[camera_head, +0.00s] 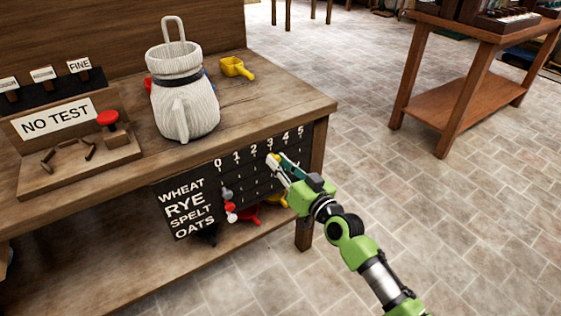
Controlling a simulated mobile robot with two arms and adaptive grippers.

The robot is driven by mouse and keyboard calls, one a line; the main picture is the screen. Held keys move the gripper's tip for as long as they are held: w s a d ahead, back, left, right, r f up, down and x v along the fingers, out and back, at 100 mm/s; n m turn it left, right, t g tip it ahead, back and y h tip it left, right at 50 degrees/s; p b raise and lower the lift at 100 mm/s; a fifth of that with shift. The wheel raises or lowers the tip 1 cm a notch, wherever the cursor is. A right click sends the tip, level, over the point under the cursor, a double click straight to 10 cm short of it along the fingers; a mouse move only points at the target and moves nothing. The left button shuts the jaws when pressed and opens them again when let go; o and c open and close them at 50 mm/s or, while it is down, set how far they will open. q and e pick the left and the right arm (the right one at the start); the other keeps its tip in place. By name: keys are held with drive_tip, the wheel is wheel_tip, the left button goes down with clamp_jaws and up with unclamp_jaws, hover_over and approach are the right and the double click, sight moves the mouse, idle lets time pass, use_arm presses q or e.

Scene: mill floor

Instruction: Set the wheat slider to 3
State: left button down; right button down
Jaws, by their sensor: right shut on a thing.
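The black slider board (186,208) on the bench front has rows WHEAT, RYE, SPELT and OATS under numbers 0 to 5. My right gripper (275,164) is at the top, wheat row, below the 3. It is shut on the wheat slider's knob, which its fingers mostly hide, so the exact mark is hard to read. My left gripper is not in view.
On the bench (283,100) stand a white ribbed sack-like jug (188,108), a yellow scoop (236,68) and a NO TEST panel (55,119) with a red button (108,118). Red and yellow items lie on the lower shelf. A wooden table (474,80) stands at back right; the tiled floor between is clear.

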drive_tip(key=c, duration=1.9)
unclamp_jaws()
drive_tip(key=v, duration=1.2)
